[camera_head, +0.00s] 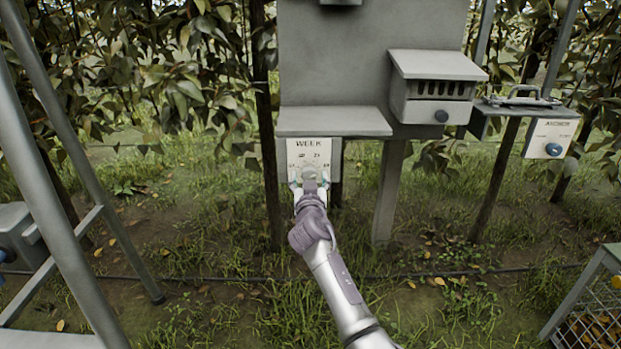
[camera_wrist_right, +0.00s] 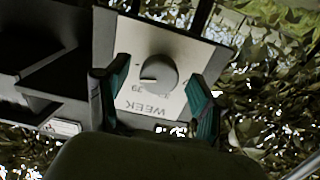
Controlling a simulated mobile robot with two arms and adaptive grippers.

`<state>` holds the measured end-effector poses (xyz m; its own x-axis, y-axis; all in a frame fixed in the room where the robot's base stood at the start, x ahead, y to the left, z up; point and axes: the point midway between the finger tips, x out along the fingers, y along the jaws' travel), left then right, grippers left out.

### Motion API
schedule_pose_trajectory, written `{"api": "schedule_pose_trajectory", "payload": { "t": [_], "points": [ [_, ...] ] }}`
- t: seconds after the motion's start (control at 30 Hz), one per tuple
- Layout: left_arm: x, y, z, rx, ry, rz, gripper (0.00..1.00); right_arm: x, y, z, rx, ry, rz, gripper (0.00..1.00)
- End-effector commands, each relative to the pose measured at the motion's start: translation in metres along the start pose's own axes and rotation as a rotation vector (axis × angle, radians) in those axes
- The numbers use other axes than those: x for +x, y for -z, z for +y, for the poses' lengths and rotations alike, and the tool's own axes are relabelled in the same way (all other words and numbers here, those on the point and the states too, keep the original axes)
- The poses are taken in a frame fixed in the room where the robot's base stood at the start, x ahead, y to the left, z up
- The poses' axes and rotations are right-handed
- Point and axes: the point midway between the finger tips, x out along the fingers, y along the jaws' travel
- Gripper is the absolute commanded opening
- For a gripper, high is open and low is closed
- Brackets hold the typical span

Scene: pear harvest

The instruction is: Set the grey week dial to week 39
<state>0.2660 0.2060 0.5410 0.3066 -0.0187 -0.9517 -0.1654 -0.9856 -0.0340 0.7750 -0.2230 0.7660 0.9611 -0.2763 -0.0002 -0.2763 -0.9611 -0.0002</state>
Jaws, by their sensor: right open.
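The grey week dial (camera_head: 309,171) is on a pale panel (camera_head: 300,151) marked WEEK, mounted below a grey shelf. In the right wrist view the round dial (camera_wrist_right: 159,75) shows upside down, with a light pointer mark toward the picture's left. A number by that side looks like 39, but is too small to read surely. My right gripper (camera_head: 309,186) is in front of the panel. Its teal-tipped fingers (camera_wrist_right: 158,88) are open, one on each side of the dial, with visible gaps in the wrist view. My left gripper is not in view.
A grey vented box (camera_head: 436,88) with a dark knob is to the right of the panel. Farther right is another panel (camera_head: 552,138) with a blue knob. A metal ladder-like frame (camera_head: 62,200) stands at left, a crate (camera_head: 590,300) at lower right.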

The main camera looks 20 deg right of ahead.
Motion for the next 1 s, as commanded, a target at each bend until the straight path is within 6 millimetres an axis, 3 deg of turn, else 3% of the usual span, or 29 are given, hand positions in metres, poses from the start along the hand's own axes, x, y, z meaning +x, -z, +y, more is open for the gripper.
{"api": "schedule_pose_trajectory", "payload": {
  "t": [0.07,0.43,0.77,1.0],
  "points": [
    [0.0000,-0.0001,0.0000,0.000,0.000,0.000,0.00,0.0000,0.0001,0.0000,0.000,0.000,0.000,0.68],
    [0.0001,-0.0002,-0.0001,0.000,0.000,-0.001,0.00,0.0001,0.0000,0.0003,0.000,0.000,0.000,0.08],
    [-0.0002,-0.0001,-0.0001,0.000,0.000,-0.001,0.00,0.0001,0.0002,0.0004,-0.048,0.000,0.000,0.07],
    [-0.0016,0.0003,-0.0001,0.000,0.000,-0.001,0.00,0.0001,0.0006,0.0008,-0.197,0.000,0.000,0.07]
  ]
}}
